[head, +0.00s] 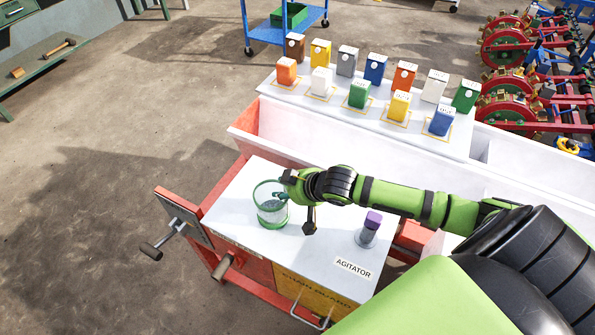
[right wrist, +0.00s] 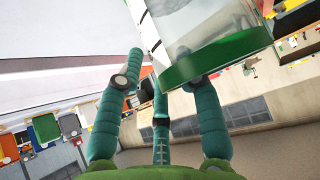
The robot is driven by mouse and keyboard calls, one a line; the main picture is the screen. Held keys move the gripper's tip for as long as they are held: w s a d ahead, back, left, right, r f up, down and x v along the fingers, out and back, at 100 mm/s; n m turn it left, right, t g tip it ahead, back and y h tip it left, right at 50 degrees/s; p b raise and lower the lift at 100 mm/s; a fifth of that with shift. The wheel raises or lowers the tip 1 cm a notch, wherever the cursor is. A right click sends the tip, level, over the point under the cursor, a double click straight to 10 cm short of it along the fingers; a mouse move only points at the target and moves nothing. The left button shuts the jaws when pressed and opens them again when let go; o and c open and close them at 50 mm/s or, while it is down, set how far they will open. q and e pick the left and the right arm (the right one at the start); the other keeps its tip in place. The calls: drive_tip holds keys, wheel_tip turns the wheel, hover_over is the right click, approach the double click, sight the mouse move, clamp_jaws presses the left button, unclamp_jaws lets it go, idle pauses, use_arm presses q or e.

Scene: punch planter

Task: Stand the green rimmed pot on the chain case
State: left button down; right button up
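The green rimmed pot (head: 271,206) is clear, with a green rim and a green base band. In the head view it is upright over the left part of the white top of the chain case (head: 240,205); I cannot tell whether its base touches. My right gripper (head: 284,193) is at the pot's right side near the rim. In the right wrist view its teal fingers (right wrist: 163,80) close around the wall of the pot (right wrist: 218,60), one fingertip partly hidden behind the green band. My left gripper is not in view.
A grey cylinder with a purple cap (head: 368,230) stands on the case near the AGITATOR label. A crank handle (head: 165,240) sticks out at the left. Behind is a long white trough (head: 300,130) and a board of coloured containers (head: 420,125). The floor at left is clear.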

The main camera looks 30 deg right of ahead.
drive_tip(key=v, duration=1.1)
drive_tip(key=shift+s, duration=0.1)
